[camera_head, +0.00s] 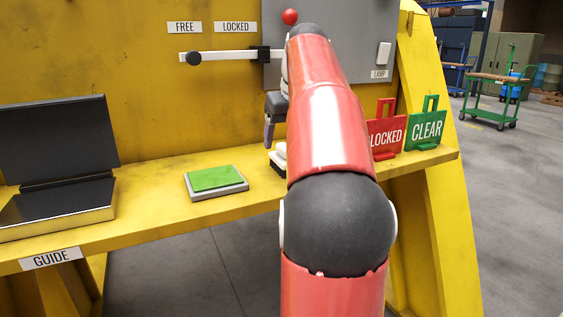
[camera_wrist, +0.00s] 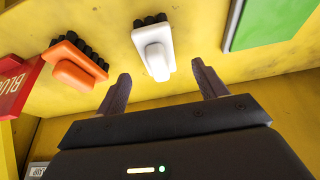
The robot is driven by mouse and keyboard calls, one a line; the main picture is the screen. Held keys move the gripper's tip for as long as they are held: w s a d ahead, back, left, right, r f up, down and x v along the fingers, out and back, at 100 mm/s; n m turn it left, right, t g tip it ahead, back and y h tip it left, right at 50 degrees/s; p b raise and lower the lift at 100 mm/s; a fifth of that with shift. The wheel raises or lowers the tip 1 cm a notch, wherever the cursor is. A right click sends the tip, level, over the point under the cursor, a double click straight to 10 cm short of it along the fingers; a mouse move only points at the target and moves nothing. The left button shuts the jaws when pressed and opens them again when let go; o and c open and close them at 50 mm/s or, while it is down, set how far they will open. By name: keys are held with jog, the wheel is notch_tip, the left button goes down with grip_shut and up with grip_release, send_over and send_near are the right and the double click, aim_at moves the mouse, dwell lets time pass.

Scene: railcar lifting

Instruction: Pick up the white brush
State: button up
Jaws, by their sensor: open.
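The white brush (camera_wrist: 155,50) lies on the yellow shelf, with a white handle and dark bristles, seen in the wrist view ahead of and between my fingers. My gripper (camera_wrist: 161,82) is open and empty, and the brush is apart from both fingers. In the head view the brush (camera_head: 278,157) shows only in part, beside my gripper (camera_head: 270,130). My red arm hides the rest of it there.
An orange brush (camera_wrist: 75,62) lies beside the white one. A green pad (camera_head: 217,178) sits left of it on the yellow shelf (camera_head: 150,205). A red sign (camera_head: 384,133) and a green CLEAR sign (camera_head: 427,129) stand on the right. A lever (camera_head: 225,56) is on the wall.

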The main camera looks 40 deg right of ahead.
aim_at(284, 154)
jog(key=b+x, duration=0.1)
jog(key=x, duration=0.5)
jog(key=shift+d+f, duration=0.1)
jog(key=shift+f, duration=0.05)
jog(key=shift+s, duration=0.1)
jog(key=shift+c, duration=0.4)
jog(key=c, duration=1.1)
jog(key=shift+o, duration=0.2)
